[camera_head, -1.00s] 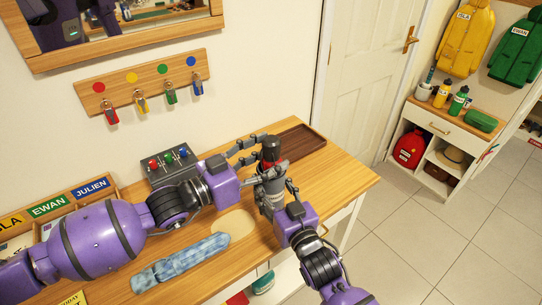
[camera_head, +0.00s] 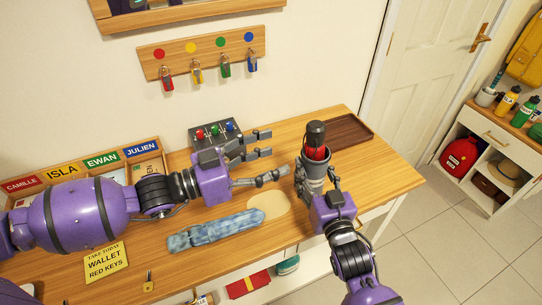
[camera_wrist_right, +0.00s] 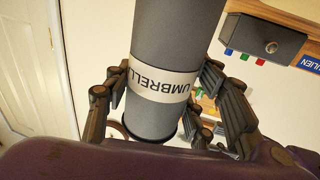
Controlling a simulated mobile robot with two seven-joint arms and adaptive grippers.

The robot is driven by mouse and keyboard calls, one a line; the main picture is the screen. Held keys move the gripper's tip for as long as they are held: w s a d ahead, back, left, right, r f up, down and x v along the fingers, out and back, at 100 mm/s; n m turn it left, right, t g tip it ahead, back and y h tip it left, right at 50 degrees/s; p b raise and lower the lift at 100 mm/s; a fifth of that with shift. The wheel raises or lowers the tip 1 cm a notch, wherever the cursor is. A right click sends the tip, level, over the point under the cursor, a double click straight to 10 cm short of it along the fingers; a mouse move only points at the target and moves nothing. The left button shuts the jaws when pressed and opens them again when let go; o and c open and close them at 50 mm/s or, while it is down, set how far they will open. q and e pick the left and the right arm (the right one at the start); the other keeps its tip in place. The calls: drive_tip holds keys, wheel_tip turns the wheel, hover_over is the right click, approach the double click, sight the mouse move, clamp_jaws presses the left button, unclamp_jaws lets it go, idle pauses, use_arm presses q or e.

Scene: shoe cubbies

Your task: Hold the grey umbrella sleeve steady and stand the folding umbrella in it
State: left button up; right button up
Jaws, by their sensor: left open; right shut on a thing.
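The folding umbrella (camera_head: 316,136), red with a black handle, stands upright with its lower part inside the grey umbrella sleeve (camera_head: 316,170). How deep it sits is hidden by the sleeve wall. My right gripper (camera_head: 316,188) is shut on the sleeve from the front. In the right wrist view the sleeve (camera_wrist_right: 170,60) with its white label is between the fingers, and the umbrella does not show. My left gripper (camera_head: 275,158) is open and empty, to the left of the umbrella and sleeve, with its fingers apart from them.
A brown tray (camera_head: 350,131) lies behind the sleeve to the right. A grey switch box (camera_head: 214,134) stands behind my left gripper. A blue patterned pouch-like item (camera_head: 215,230) and a pale pad (camera_head: 268,206) lie in front. The table's right end is clear.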

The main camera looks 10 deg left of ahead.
idle(0.4)
drive_tip(key=o, duration=1.2)
drive_tip(key=shift+s, duration=0.1)
